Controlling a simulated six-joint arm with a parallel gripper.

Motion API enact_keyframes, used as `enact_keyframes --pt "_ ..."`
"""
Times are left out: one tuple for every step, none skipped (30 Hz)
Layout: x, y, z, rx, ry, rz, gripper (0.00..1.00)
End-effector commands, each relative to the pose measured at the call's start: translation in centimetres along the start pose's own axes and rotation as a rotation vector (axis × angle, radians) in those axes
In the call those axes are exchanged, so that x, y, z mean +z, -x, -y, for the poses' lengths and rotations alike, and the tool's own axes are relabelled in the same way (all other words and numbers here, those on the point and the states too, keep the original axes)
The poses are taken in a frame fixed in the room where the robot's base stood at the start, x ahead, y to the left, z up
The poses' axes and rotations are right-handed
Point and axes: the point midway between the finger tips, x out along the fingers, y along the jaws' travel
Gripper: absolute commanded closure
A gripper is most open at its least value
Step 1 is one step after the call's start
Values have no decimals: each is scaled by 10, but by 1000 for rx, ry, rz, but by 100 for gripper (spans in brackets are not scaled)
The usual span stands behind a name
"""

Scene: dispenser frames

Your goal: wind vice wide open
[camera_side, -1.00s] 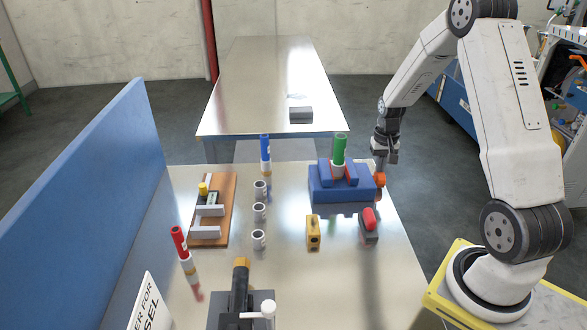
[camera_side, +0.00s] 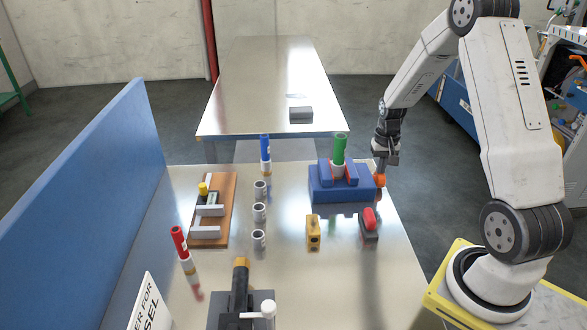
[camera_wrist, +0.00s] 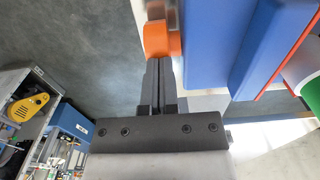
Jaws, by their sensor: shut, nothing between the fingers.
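The blue vice (camera_side: 342,192) stands at the back right of the metal table. A green cylinder with a white lower part (camera_side: 339,150) stands upright between its jaws, against red jaw faces. The vice's orange knob (camera_side: 380,181) is on its right side. My gripper (camera_side: 381,174) points down at the knob. In the wrist view my gripper (camera_wrist: 163,62) has its fingers together, with their tips at the orange knob (camera_wrist: 160,40). The knob is not between the fingers. I cannot tell whether the tips touch it. The blue vice body (camera_wrist: 236,45) lies right beside the fingers.
A red-topped block (camera_side: 369,222) and a yellow block (camera_side: 313,231) stand in front of the vice. Grey cups (camera_side: 259,212), a wooden fixture (camera_side: 226,210), and blue (camera_side: 265,152) and red (camera_side: 181,243) cylinders are further left. A blue wall (camera_side: 95,200) borders the left.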

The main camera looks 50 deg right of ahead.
Motion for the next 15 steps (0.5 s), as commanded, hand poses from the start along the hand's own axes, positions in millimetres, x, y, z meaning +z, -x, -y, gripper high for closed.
enact_keyframes --pt "2 -1 0 0 0 2 100" --pt "2 -1 0 0 0 3 100" --pt "3 -1 0 0 0 3 100" --pt "3 -1 0 0 0 4 100" --pt "4 -2 0 0 0 4 100" --pt "4 -2 0 0 0 5 100" --pt "5 -2 0 1 0 5 100" --pt "6 -2 0 1 0 6 100" --pt "6 -3 0 1 0 6 100" --pt "6 -3 0 1 0 7 100" --pt "7 -3 0 1 0 7 100" --pt "7 -3 0 1 0 8 100" --pt "7 -3 0 1 0 8 100" --pt "7 -4 0 1 0 9 100" --pt "8 -4 0 1 0 10 100"
